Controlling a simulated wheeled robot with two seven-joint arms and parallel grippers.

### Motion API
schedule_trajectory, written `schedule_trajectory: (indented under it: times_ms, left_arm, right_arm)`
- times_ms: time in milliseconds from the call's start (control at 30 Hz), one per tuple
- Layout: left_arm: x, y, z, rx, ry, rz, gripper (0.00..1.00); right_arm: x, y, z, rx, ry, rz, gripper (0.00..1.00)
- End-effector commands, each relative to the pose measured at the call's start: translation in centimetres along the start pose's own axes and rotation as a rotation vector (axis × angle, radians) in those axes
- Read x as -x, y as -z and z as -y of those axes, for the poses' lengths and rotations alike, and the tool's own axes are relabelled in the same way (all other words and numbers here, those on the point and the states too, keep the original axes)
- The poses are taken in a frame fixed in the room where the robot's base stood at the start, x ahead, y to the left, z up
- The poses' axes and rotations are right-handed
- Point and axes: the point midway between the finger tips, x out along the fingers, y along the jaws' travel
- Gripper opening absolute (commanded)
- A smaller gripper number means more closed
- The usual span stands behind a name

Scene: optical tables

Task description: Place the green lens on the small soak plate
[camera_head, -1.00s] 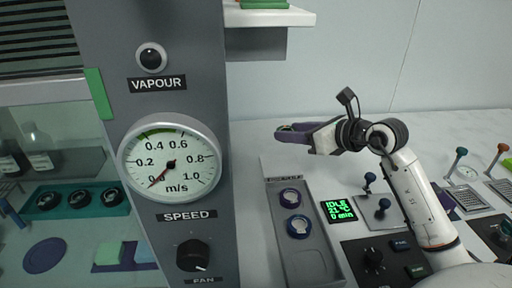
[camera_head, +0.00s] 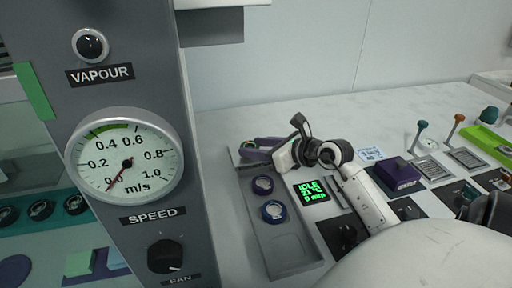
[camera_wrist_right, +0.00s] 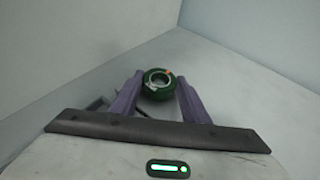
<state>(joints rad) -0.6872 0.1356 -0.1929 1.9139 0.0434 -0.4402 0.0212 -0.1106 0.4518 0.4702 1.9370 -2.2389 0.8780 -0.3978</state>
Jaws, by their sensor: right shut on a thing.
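The green lens (camera_wrist_right: 158,84) is a dark green ring with a clear centre. In the right wrist view it sits between the two purple fingers of my right gripper (camera_wrist_right: 157,92), which is shut on it. In the head view the right gripper (camera_head: 250,148) holds the lens above the counter, by the far end of a grey tray; only a little green shows there. Two plates with levers, one plate (camera_head: 428,168) by a teal knob and one plate (camera_head: 466,159) by an orange knob, lie to the right. I cannot tell which is the small soak plate. My left gripper is not in view.
The grey gauge column (camera_head: 195,215) rises close on the left. The back counter is mostly clear.

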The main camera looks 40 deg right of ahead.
Motion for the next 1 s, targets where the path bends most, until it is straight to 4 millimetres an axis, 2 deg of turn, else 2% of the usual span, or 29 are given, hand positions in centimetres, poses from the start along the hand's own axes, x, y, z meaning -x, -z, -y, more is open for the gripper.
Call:
schedule_trajectory:
  times_ms: [200,233,333,733,867,1000]
  left_arm:
    - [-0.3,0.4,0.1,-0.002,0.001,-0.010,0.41]
    - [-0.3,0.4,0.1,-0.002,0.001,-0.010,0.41]
    - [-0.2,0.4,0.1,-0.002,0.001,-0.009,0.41]
    - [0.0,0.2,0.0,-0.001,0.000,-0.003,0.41]
    - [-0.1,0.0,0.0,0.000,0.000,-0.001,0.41]
    - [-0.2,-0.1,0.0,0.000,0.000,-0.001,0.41]
  right_arm:
    - [-0.1,0.2,0.0,0.001,0.000,0.001,0.19]
    - [-0.1,0.3,0.0,0.001,0.000,0.000,0.43]
    - [-0.1,0.2,0.0,0.001,0.000,0.000,0.60]
    - [0.4,0.0,0.0,0.001,0.000,-0.001,0.60]
    - [2.4,0.1,0.0,0.003,0.000,-0.003,0.60]
    - [5.5,0.1,0.0,0.002,0.001,-0.004,0.60]
